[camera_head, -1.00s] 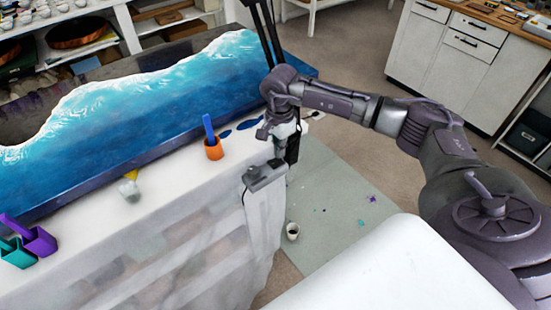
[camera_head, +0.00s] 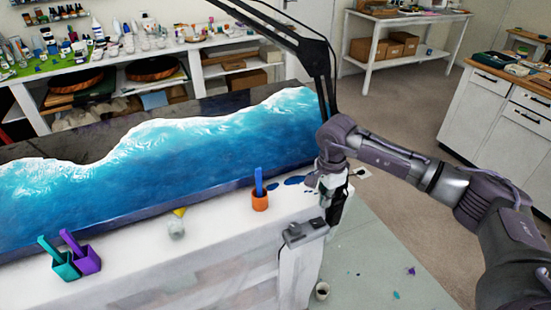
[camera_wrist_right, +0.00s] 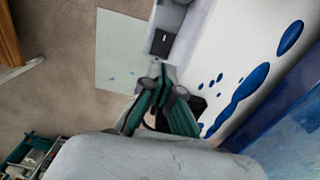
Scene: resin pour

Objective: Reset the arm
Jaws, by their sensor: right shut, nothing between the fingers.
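My right arm reaches in from the right side of the head view. Its dark gripper (camera_head: 336,214) points down beside the right end of the white-covered table (camera_head: 225,238). In the right wrist view my right gripper (camera_wrist_right: 160,70) shows its green-sided fingers drawn together at the tips, with nothing between them. My left gripper is not in view. A blue-and-white resin slab (camera_head: 200,150) lies along the table. An orange cup (camera_head: 261,202) with a blue stick stands to the left of my right gripper.
Teal (camera_head: 66,266) and purple (camera_head: 87,260) cups stand at the table's left. A grey box (camera_head: 305,231) sits at its right edge. Blue spills (camera_wrist_right: 245,92) mark the tabletop. A black stand (camera_head: 322,75) rises behind my arm. A small cup (camera_head: 322,291) is on the floor.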

